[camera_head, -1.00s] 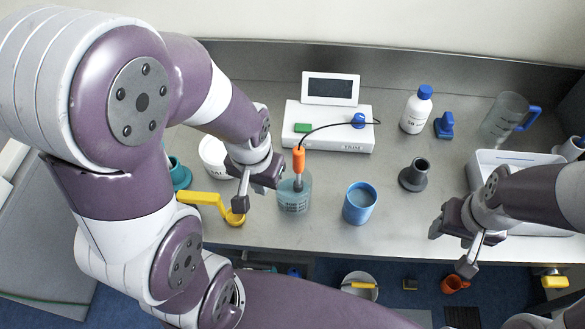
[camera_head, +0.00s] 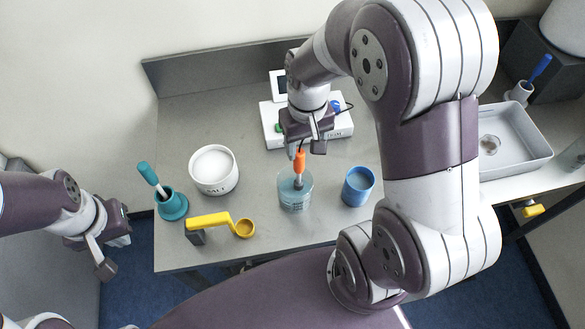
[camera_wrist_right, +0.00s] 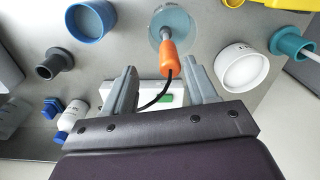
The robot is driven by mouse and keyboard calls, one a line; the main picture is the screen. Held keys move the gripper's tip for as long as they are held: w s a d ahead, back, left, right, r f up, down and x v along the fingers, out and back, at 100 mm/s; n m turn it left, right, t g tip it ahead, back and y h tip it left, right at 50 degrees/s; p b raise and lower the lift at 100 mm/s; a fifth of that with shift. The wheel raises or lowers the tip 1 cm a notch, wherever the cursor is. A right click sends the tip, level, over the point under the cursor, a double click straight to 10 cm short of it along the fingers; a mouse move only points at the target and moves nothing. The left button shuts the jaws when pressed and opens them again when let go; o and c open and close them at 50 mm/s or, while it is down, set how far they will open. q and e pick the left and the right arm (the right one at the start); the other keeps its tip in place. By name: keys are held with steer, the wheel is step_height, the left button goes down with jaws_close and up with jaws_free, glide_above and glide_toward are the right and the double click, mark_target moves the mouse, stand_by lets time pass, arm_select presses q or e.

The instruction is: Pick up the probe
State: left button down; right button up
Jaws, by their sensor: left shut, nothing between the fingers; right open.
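The probe (camera_head: 299,163) has an orange handle and stands upright in a clear beaker (camera_head: 295,198) of blue-green liquid in the head view. Its handle also shows in the right wrist view (camera_wrist_right: 168,55), beyond my fingertips. My right gripper (camera_head: 309,152) is open just above and behind the handle, its fingers pointing down. In the right wrist view its two fingers (camera_wrist_right: 160,68) are spread, with the black cable running between them. The handle's top lies near the gap, not gripped. My left gripper (camera_head: 112,254) is shut and empty at the far left, off the table's edge.
The white meter (camera_head: 334,128) stands behind the beaker. A blue cup (camera_head: 358,188) is right of it. A white salt tub (camera_head: 214,171), a yellow scoop (camera_head: 210,219) and a teal pot (camera_head: 172,206) are left. A grey tray (camera_head: 520,160) is far right.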

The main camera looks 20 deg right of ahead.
mark_target(299, 163)
steer(key=f+p, duration=0.1)
steer(key=f, duration=0.2)
steer(key=a+f, duration=0.1)
steer(key=f, duration=0.2)
steer(key=shift+w+a+f+p, duration=0.15)
steer(key=shift+a+f+p, duration=0.05)
steer(key=shift+p, duration=0.15)
steer(key=shift+d+f, duration=0.25)
steer(key=shift+f, duration=0.15)
steer(key=shift+a, duration=0.2)
jaws_close()
arm_select(q)
steer(key=shift+w+a+r, duration=0.1)
steer(key=shift+a+r, duration=0.05)
steer(key=shift+r, duration=0.3)
steer(key=shift+w+a+r, duration=0.1)
steer(key=shift+a+r, duration=0.05)
steer(key=shift+r, duration=0.25)
arm_select(e)
steer(key=shift+d, duration=0.1)
